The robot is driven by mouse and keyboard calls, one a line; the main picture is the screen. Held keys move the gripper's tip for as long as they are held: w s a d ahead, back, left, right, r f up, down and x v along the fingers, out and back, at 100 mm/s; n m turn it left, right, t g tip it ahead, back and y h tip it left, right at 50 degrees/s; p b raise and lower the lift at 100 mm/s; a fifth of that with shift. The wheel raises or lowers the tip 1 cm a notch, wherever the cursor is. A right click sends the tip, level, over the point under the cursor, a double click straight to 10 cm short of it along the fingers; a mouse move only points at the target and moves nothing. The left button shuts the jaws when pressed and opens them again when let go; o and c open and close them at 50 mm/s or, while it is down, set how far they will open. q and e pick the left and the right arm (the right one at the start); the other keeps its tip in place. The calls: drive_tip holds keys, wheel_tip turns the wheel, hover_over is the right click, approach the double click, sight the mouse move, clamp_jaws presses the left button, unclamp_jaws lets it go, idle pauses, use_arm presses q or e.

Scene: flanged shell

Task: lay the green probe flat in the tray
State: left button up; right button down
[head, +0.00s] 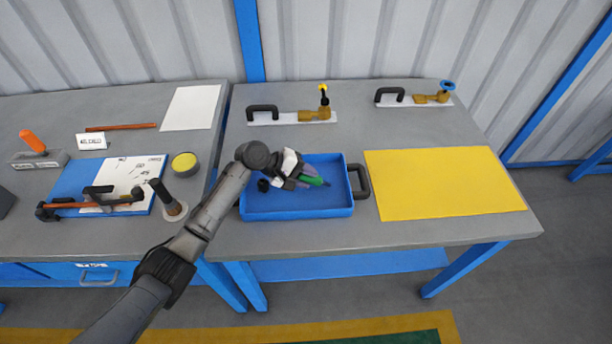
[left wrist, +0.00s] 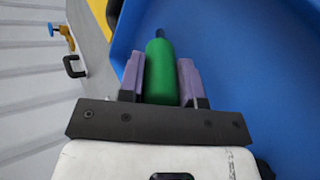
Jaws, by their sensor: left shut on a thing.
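The green probe (head: 312,181) is in my left gripper (head: 305,177), over the blue tray (head: 297,210). In the left wrist view the probe (left wrist: 160,72) lies between the two purple fingers of my left gripper (left wrist: 160,80), which are shut on it, and its dark tip points away from the palm. The blue tray (left wrist: 240,50) fills the right side behind it. I cannot tell whether the probe touches the tray floor. My right gripper is not in view.
A yellow sheet (head: 440,183) lies right of the tray, past its black handle (head: 359,181). Two brass valve fittings on white plates (head: 290,117) (head: 415,101) stand at the back. The left table holds a clipboard (head: 125,180), a hammer-like tool (head: 90,203) and a round tin (head: 185,163).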

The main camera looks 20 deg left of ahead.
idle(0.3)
use_arm(q)
drive_tip(key=o, duration=1)
drive_tip(key=shift+s+a+r, duration=0.15)
drive_tip(key=shift+a+r, duration=0.2)
drive_tip(key=shift+a, duration=0.1)
drive_tip(key=shift+p+v, duration=1.6)
drive_tip(key=shift+v, duration=4.75)
drive_tip(key=shift+f, duration=0.1)
